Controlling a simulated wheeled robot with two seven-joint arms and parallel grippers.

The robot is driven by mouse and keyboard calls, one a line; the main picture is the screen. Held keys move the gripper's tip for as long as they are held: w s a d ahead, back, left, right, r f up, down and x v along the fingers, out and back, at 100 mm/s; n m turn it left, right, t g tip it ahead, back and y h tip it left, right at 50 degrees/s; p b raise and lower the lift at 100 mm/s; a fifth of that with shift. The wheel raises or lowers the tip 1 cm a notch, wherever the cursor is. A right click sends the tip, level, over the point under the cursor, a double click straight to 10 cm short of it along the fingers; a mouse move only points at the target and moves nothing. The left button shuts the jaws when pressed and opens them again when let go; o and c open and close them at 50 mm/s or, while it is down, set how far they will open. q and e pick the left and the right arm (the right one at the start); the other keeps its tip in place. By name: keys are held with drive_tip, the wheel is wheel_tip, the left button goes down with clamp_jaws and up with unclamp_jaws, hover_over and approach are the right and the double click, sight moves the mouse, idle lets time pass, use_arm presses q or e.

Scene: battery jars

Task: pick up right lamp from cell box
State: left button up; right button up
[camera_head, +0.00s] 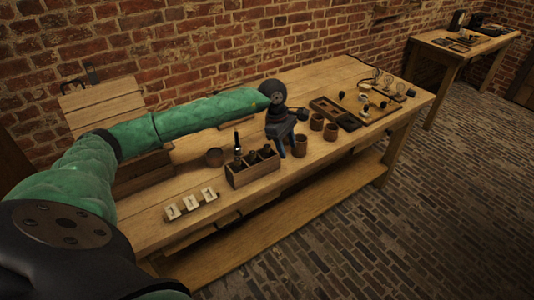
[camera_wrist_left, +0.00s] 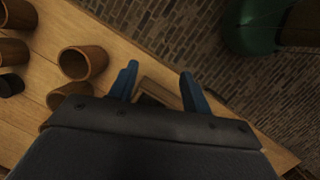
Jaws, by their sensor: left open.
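The wooden cell box (camera_head: 255,177) stands near the table's front edge. It holds a tall dark piece (camera_head: 237,147) at its left end and short dark rounded pieces (camera_head: 267,151) further right. I cannot tell for sure which is the right lamp. My left gripper (camera_head: 287,148) is open above the table, just right of the box, pointing down. In the left wrist view its two blue fingers (camera_wrist_left: 160,88) are apart with nothing held. Part of a wooden box (camera_wrist_left: 157,90) with a dark inside shows beyond them, mostly hidden by the gripper body. My right gripper is not in view.
Brown jars (camera_head: 316,122) stand right of the gripper and one (camera_head: 214,157) behind the box. A dark tray (camera_head: 335,113) and small bulbs on a board (camera_head: 375,100) are further right.

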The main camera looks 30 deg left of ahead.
sight(267, 146)
use_arm(q)
drive_tip(key=a+y, duration=0.1)
drive_tip(key=a, duration=0.2)
drive_tip(key=a+r+y, duration=0.1)
drive_tip(key=a, duration=0.1)
drive_tip(key=a+r+y, duration=0.1)
drive_tip(key=a, duration=0.2)
drive_tip(key=shift+w+a+r+g, duration=0.1)
drive_tip(key=shift+a+r+g, duration=0.1)
drive_tip(key=shift+a+g, duration=0.15)
drive_tip(key=shift+a+f, duration=0.15)
drive_tip(key=shift+a, duration=0.1)
drive_tip(key=shift+f+p, duration=0.55)
drive_tip(key=shift+f, duration=0.5)
drive_tip(key=f+p, duration=0.2)
drive_tip(key=d+f+p, duration=0.1)
drive_tip(key=f, duration=0.1)
drive_tip(key=shift+w+f, duration=0.1)
drive_tip(key=shift+w, duration=0.2)
drive_tip(key=shift+f, duration=0.55)
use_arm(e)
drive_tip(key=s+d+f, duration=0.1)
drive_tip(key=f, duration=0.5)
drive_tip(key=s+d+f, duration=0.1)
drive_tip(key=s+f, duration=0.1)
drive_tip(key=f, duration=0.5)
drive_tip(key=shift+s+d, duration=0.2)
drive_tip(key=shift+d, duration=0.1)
use_arm(q)
clamp_jaws()
